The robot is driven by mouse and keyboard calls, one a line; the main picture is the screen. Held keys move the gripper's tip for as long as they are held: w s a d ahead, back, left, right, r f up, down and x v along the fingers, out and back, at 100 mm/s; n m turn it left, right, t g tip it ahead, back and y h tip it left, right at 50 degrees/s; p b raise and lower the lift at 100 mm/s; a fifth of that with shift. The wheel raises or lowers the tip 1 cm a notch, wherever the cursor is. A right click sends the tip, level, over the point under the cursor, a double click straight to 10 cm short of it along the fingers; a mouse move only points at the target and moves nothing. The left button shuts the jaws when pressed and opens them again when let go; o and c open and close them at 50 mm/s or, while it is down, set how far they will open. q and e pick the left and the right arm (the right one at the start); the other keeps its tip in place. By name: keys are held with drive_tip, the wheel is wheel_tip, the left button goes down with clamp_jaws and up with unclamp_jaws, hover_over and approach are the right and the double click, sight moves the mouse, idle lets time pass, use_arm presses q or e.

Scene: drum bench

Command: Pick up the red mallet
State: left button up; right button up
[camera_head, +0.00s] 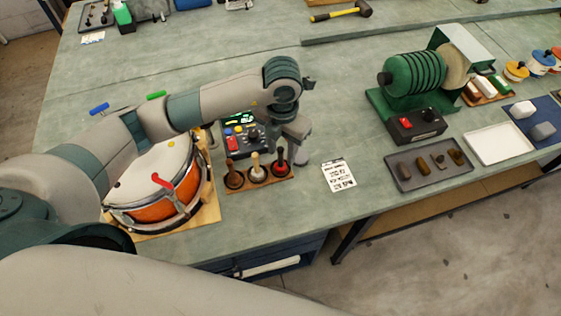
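The red mallet (281,167) stands upright in the right place of a small wooden rack (259,184), its red part low and its dark handle pointing up. A cream mallet (257,170) and a brown mallet (234,178) stand to its left. My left gripper (290,149) points down just above and behind the red mallet, close to the handle's top. Its fingers look apart, with nothing visibly held. Whether the handle is between them cannot be told. My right gripper is not in view.
An orange drum (157,207) on a wooden board is left of the rack, under my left arm. A control box (240,131) is behind the rack. A printed card (338,175), a grey tray (432,181) and a green machine (412,82) are to the right.

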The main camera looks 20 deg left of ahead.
sight(280, 165)
use_arm(q)
drive_tip(key=f, duration=0.1)
drive_tip(key=f+p, duration=0.1)
drive_tip(key=shift+a+f, duration=0.25)
drive_tip(key=shift+f, duration=0.55)
clamp_jaws()
